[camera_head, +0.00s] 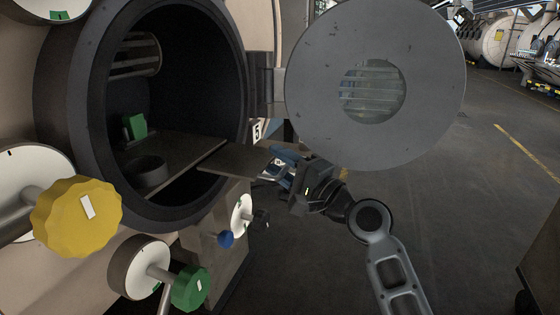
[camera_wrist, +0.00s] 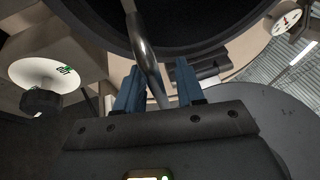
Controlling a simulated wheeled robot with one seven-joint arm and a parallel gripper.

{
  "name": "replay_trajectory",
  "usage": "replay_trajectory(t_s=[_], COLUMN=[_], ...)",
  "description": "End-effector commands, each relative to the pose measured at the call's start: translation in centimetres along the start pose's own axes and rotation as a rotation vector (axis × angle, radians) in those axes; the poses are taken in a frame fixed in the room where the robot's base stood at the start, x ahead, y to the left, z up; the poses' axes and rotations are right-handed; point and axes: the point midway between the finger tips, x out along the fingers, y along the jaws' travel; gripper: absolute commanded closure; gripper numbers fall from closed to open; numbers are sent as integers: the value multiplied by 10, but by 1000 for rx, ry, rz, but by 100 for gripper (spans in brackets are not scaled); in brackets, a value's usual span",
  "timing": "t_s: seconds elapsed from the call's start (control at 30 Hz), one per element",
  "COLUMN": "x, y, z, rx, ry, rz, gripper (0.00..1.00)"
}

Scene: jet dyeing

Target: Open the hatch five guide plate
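The round hatch opening (camera_head: 165,60) is dark inside, with its round door swung out to the right. A flat brownish guide plate (camera_head: 236,161) sticks out level through the lower right of the opening, and a small "5" label (camera_head: 257,130) shows behind it. My gripper (camera_head: 277,162) is by the plate's outer end, below the door. In the wrist view its two blue fingers (camera_wrist: 157,72) are apart. A bent metal bar (camera_wrist: 147,52) runs down between them with gaps on both sides. I cannot tell whether the bar belongs to the plate.
The grey round door (camera_head: 310,90) with a window hangs just above my gripper. A green block (camera_head: 135,126) is inside.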

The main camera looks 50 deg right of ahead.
Motion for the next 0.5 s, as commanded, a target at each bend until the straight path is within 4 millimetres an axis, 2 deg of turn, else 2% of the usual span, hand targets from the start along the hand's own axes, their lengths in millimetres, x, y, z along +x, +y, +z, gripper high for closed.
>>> replay_trajectory(t_s=[0.2, 0.5], x=[0, 0], y=[0, 0], z=[0, 0], rx=[0, -1], ry=[0, 0], rz=[0, 0], gripper=[62, 90])
